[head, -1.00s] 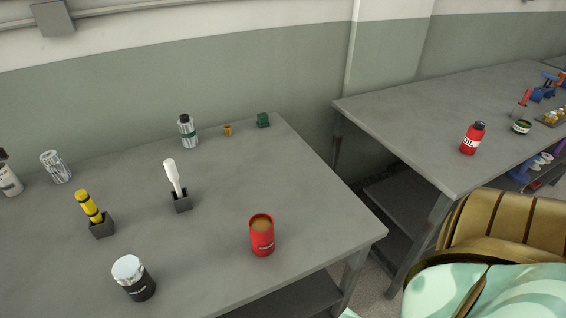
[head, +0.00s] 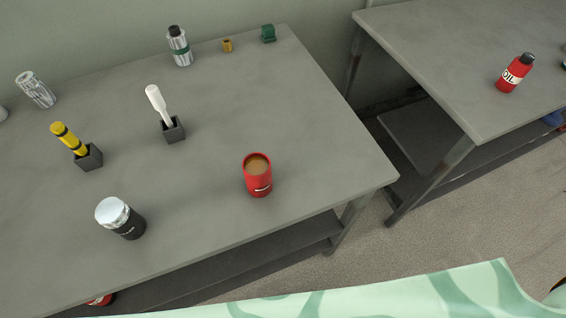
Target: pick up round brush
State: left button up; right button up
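No bristles show clearly, so I cannot tell for certain which thing is the round brush. A white rounded-handled tool (head: 156,99) stands tilted in a small dark square holder (head: 173,129) in the middle of the left table. A yellow tool with black bands (head: 67,137) stands tilted in another dark holder (head: 89,157) to its left. The lower ends of both tools are hidden in the holders. Neither of my grippers is in view.
On the grey table (head: 210,215) stand a red cup with brown contents (head: 258,178), a black jar with a silver lid (head: 121,218), a silver bottle (head: 179,47) and a clear glass (head: 36,90). A second table (head: 450,60) bears a red oil bottle (head: 514,74). A gap separates the tables.

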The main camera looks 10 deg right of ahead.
aim_at(58, 129)
jog(key=u, duration=1.3)
jog(key=j+z, duration=0.3)
jog(key=j, duration=1.6)
jog(key=k, duration=0.05)
